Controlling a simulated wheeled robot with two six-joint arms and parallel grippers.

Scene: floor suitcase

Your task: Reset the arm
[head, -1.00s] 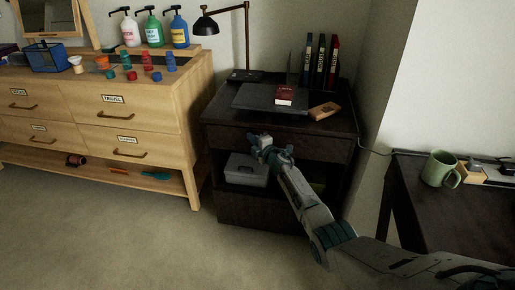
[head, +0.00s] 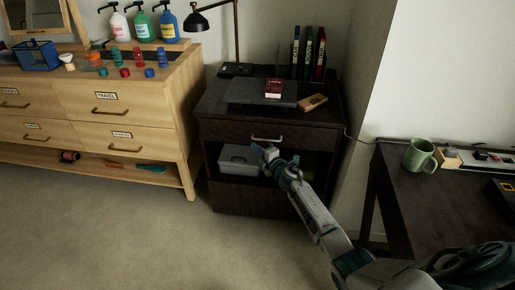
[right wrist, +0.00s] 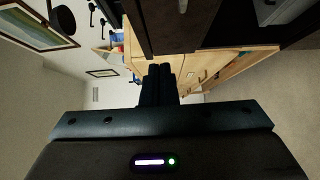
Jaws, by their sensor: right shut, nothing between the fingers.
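My right gripper (head: 266,153) is shut and empty in the head view. It is in front of the dark nightstand (head: 226,132), just below the handle (head: 267,139) of its top drawer, and I cannot tell how far it is from the front. In the right wrist view its closed fingers (right wrist: 158,84) point toward the wooden dresser (right wrist: 215,66). The right arm reaches in from the lower right of the head view. My left gripper is not in view.
A grey box (head: 240,158) sits on the nightstand's open shelf. A laptop (head: 246,92), a red book (head: 280,87) and a lamp (head: 205,22) are on top. The floor at left is clear.

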